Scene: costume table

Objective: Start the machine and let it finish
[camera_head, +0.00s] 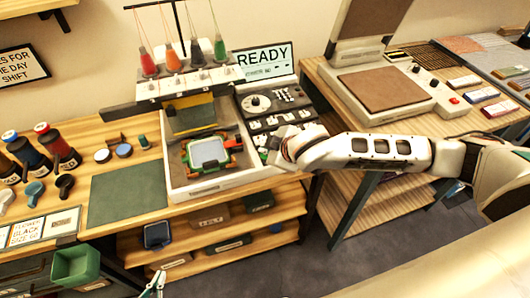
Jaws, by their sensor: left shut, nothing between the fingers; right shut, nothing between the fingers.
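The embroidery machine (172,92) stands on the wooden table, with several thread spools on top. A green hoop holding pale cloth (209,153) sits on its bed under the heads. Its dark control panel (283,106) has a dial and several buttons. The screen (266,58) above it reads READY. My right arm comes in from the right, and my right gripper (271,151) is shut at the panel's lower edge, near the buttons. The wrist hides part of it, so I cannot tell whether it touches a button. My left gripper (158,281) is shut and empty at the bottom edge, mostly out of frame.
A green bin (76,265) hangs at the table's front. A heat press (385,88) stands on the right table. Shelves below the machine hold several boxes.

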